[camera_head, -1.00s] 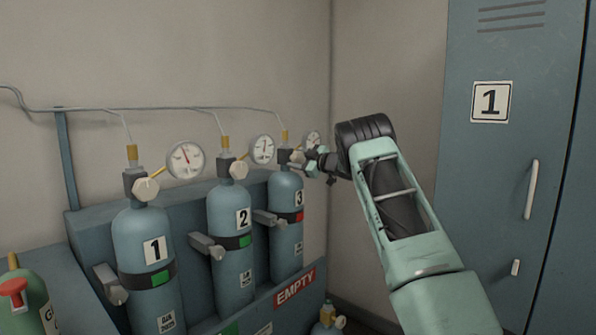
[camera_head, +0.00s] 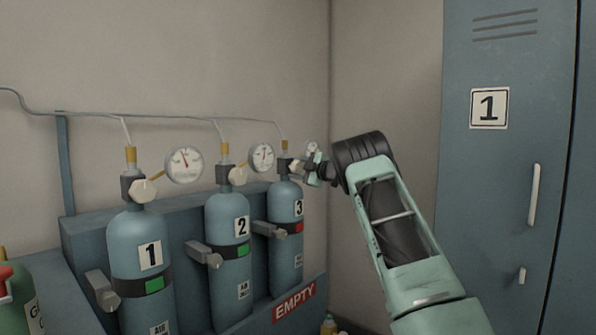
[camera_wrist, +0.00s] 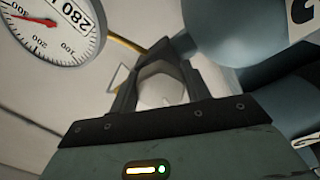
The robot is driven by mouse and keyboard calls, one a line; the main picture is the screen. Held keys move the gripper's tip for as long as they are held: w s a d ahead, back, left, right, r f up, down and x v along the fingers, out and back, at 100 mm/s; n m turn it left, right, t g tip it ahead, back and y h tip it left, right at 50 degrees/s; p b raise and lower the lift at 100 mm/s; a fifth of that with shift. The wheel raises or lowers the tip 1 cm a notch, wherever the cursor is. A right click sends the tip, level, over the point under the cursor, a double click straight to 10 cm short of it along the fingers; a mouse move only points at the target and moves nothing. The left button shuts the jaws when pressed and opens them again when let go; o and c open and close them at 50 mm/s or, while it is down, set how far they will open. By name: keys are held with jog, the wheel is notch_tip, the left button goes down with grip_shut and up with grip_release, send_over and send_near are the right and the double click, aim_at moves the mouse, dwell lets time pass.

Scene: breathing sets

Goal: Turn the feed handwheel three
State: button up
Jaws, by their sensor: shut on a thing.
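Cylinder 3 (camera_head: 285,235) is a blue-grey bottle with a red marker on its band, at the right end of the rack. Its pale faceted handwheel shows in the wrist view (camera_wrist: 160,84), between my two dark fingers. My gripper (camera_wrist: 160,90) is shut on that handwheel. In the head view my gripper (camera_head: 302,168) is at the valve of cylinder 3, and the wheel is mostly hidden there. The gauge beside it (camera_wrist: 52,30) has a red needle on the left of its dial; in the head view it is partly covered by my gripper.
Cylinder 1 (camera_head: 140,270) and cylinder 2 (camera_head: 228,265) stand to the left, each with a pale handwheel, a gauge and a green marker. An EMPTY sign (camera_head: 294,302) is on the rack front. A locker marked 1 (camera_head: 490,190) stands at the right.

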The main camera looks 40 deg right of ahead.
jog(key=shift+f, duration=0.1)
jog(key=o, duration=1)
jog(key=shift+c, duration=0.2)
jog(key=s+d+b, duration=0.1)
jog(key=s+b, duration=0.2)
jog(key=s, duration=1.4)
jog(key=shift+s+d+b, duration=0.15)
jog(key=shift+s+b, duration=0.05)
jog(key=shift+b, duration=0.2)
